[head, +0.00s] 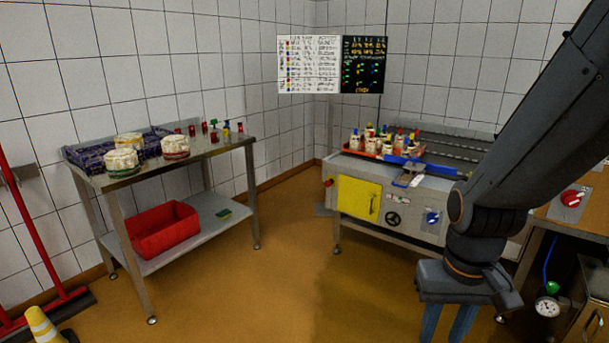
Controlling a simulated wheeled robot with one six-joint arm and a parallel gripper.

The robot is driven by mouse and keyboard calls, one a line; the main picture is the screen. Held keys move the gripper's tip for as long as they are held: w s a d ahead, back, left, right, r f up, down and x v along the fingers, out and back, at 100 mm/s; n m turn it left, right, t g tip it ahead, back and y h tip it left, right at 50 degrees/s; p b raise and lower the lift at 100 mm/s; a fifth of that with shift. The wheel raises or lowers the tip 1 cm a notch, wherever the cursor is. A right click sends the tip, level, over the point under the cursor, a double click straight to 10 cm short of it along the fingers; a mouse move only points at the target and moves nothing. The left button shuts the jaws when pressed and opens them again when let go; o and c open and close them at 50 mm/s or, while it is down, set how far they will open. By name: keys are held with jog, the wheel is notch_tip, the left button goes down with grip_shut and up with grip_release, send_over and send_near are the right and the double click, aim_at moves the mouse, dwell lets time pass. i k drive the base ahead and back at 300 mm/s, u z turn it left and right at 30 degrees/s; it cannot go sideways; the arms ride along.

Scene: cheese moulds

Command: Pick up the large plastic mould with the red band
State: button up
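A large whitish mould with what looks like a red band (175,147) stands on the right of three large moulds on the steel table at the left. The mould with a greenish band (122,162) stands to its left, nearer the table's front edge. The third mould, with a yellowish band (129,143), stands behind that one. My gripper (447,324) hangs at the lower right, far from the moulds. Its two blue fingers are apart with a gap between them; their tips are cut off by the bottom edge.
The steel table (190,162) also holds a dark blue crate (85,157) and several small red items. A red bin (165,230) sits on its lower shelf. A machine (385,205) bears small bottles. A broom (35,235) and yellow cone (42,327) stand left. Mid floor is clear.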

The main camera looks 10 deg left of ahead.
aim_at(173, 146)
jog(key=u, duration=0.15)
jog(key=i, duration=1.45)
jog(key=u, duration=1.15)
jog(key=i, duration=1.1)
jog(key=u, duration=1.15)
jog(key=i, duration=0.75)
